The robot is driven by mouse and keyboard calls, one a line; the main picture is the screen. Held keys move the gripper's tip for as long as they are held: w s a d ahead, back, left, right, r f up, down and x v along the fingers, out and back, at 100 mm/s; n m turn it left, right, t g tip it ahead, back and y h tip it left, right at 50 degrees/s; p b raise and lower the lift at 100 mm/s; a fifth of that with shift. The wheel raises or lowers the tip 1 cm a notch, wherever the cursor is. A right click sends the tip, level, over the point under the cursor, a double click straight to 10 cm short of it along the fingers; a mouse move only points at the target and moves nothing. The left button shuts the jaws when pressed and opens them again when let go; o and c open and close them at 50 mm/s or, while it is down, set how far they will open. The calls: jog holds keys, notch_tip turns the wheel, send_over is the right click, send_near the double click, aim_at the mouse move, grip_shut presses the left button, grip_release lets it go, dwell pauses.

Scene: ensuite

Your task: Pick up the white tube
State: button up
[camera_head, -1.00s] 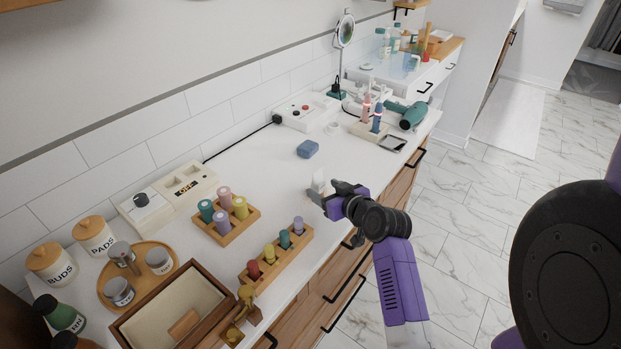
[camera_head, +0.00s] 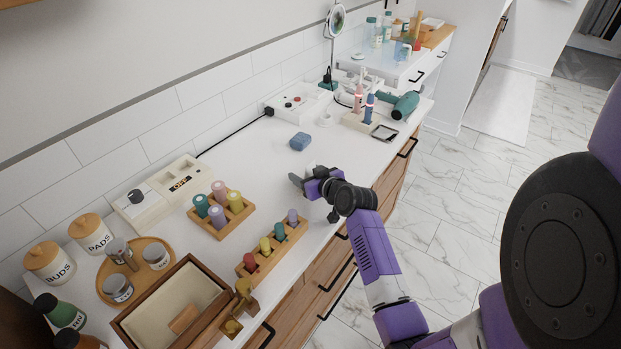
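My gripper (camera_head: 301,180), at the end of my purple and black arm, is low over the front part of the white counter (camera_head: 262,158), right of the small wooden racks. A small pale piece (camera_head: 311,169) shows at the fingers, mostly covered by the gripper; it may be the white tube, but I cannot tell for sure. Whether the fingers are apart or closed on it is too small to see.
Two wooden racks, a rear one (camera_head: 221,228) and a front one (camera_head: 272,250), hold coloured tubes to the left. A green hair dryer (camera_head: 404,106) and black-framed tray (camera_head: 384,132) are at the right. Counter between is clear.

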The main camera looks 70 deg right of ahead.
grip_shut()
jog(key=shift+r, duration=0.2)
